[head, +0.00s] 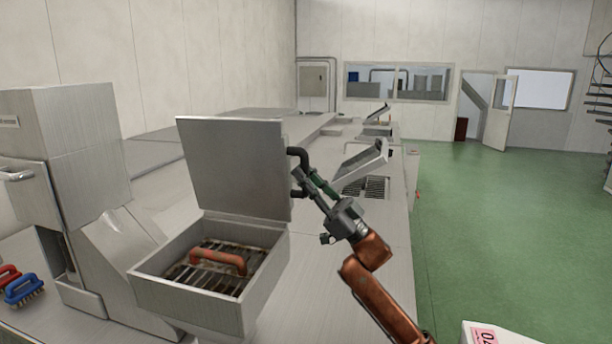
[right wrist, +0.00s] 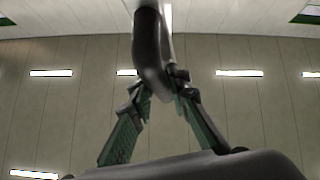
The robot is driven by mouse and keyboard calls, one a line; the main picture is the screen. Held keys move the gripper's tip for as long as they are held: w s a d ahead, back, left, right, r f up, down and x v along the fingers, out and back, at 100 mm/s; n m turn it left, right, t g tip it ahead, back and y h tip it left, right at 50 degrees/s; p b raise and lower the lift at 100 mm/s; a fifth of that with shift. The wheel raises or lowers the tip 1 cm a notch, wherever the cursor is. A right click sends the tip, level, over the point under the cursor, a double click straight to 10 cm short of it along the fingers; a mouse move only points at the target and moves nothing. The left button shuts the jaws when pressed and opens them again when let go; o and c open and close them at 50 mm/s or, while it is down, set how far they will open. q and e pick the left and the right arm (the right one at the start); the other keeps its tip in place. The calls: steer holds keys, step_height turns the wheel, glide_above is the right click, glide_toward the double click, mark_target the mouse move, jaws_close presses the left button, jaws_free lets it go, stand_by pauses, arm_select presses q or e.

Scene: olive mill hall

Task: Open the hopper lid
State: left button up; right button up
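The hopper (head: 205,298) is a square steel box on the bench in the head view. Its flat grey lid (head: 232,170) stands upright at the back edge, so the box is uncovered. A black lid handle (head: 304,158) sticks out on the lid's right side; it also shows in the right wrist view (right wrist: 150,45). My right gripper (head: 306,176) reaches it from the lower right. In the right wrist view its two green-padded fingers (right wrist: 163,88) close in on both sides of the handle bar and appear to grip it. My left gripper is out of view.
A grate with an orange handle (head: 218,259) lies inside the hopper. A steel machine (head: 85,150) stands to the left, with a blue brush (head: 22,288) and a red brush by it. More bench equipment (head: 362,160) stands behind.

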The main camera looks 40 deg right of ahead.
steer(key=o, duration=0.4)
steer(key=shift+w, duration=0.2)
steer(key=shift+s, duration=0.2)
steer(key=v, duration=1.2)
steer(key=shift+d, duration=0.1)
